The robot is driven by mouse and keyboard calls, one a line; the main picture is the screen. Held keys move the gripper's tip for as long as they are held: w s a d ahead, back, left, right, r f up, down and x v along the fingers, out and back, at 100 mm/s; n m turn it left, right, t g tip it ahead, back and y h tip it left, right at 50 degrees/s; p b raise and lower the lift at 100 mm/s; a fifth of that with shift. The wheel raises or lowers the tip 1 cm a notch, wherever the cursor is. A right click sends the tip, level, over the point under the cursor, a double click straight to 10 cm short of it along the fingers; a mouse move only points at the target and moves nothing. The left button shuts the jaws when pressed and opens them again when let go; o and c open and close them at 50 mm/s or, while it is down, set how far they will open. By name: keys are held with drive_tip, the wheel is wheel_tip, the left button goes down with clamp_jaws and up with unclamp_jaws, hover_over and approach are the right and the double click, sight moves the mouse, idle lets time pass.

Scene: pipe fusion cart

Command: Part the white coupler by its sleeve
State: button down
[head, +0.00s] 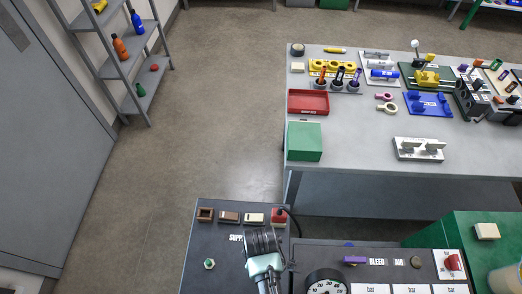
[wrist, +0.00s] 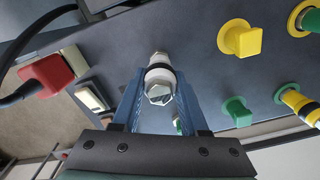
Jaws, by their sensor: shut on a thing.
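The white coupler (wrist: 159,73) shows in the wrist view, with a pale sleeve, a dark band and a silver hex end towards the camera. My gripper (wrist: 160,82) has its two blue fingers on either side of it and is shut on it. The coupler looks upright from the panel, and its two halves cannot be told apart clearly. In the head view my gripper (head: 262,240) is over the dark cart panel, and it hides the coupler there.
A red plug (wrist: 47,73) with a black cable and a white switch (wrist: 91,96) are left of the coupler. Yellow (wrist: 240,39) and green (wrist: 237,111) fittings are to its right. A gauge (head: 326,282) is right of my arm. A grey workbench (head: 350,155) stands beyond.

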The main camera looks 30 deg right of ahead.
drive_tip(key=shift+r+p, duration=2.15)
drive_tip(key=shift+r, duration=0.15)
